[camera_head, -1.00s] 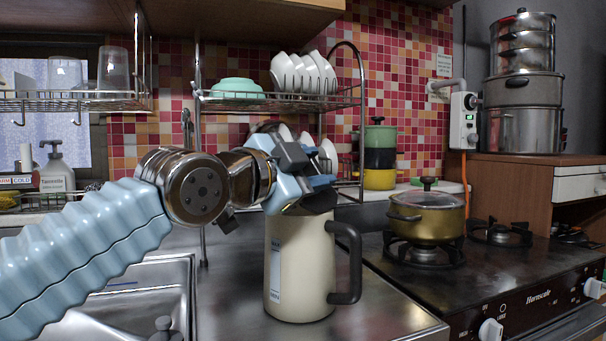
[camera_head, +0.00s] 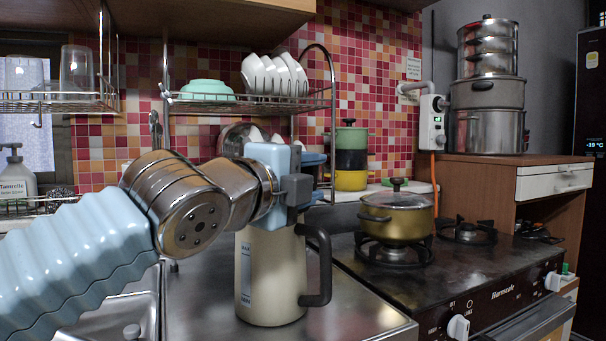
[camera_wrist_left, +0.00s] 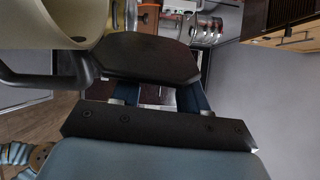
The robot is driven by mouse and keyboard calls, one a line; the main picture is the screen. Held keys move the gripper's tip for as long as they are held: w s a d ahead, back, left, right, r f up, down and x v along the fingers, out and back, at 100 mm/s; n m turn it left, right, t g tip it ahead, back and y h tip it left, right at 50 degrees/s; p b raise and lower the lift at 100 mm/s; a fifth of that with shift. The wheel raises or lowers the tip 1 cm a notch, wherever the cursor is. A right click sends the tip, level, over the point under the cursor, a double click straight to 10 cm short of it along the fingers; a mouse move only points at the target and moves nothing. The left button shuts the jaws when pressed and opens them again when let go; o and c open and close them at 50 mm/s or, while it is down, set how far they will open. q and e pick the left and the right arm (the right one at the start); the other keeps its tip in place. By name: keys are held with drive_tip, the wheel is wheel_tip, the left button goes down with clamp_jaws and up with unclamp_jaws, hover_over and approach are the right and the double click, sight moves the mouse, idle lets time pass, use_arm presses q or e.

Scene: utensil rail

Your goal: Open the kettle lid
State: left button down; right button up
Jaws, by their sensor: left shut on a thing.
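The cream kettle (camera_head: 270,275) stands upright on the metal counter, its black handle (camera_head: 322,265) to the right. My left gripper (camera_head: 296,183) is above the kettle's top and hides most of it in the head view. In the left wrist view, the cream kettle (camera_wrist_left: 55,18) is at the upper left. The dark kettle lid (camera_wrist_left: 150,57) stands out from the kettle's top, swung up off the opening. My left gripper (camera_wrist_left: 158,92) is shut on the lid's edge, between its dark blue fingers. My right gripper is in neither view.
A gold pot (camera_head: 397,216) with a lid sits on the stove (camera_head: 450,275) to the right. A dish rack (camera_head: 250,105) with bowls hangs behind the kettle. The sink (camera_head: 105,310) is at the lower left. Some counter in front of the kettle is clear.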

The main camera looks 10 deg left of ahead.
use_arm(q)
drive_tip(key=shift+d+f+m, duration=0.15)
drive_tip(key=shift+m, duration=0.15)
drive_tip(key=c, duration=0.6)
unclamp_jaws()
drive_tip(key=shift+o, duration=0.2)
drive_tip(key=shift+s, duration=0.1)
drive_tip(key=b+v, duration=0.1)
drive_tip(key=v, duration=1.2)
drive_tip(key=shift+s+a, duration=0.2)
drive_tip(key=shift+s, duration=0.15)
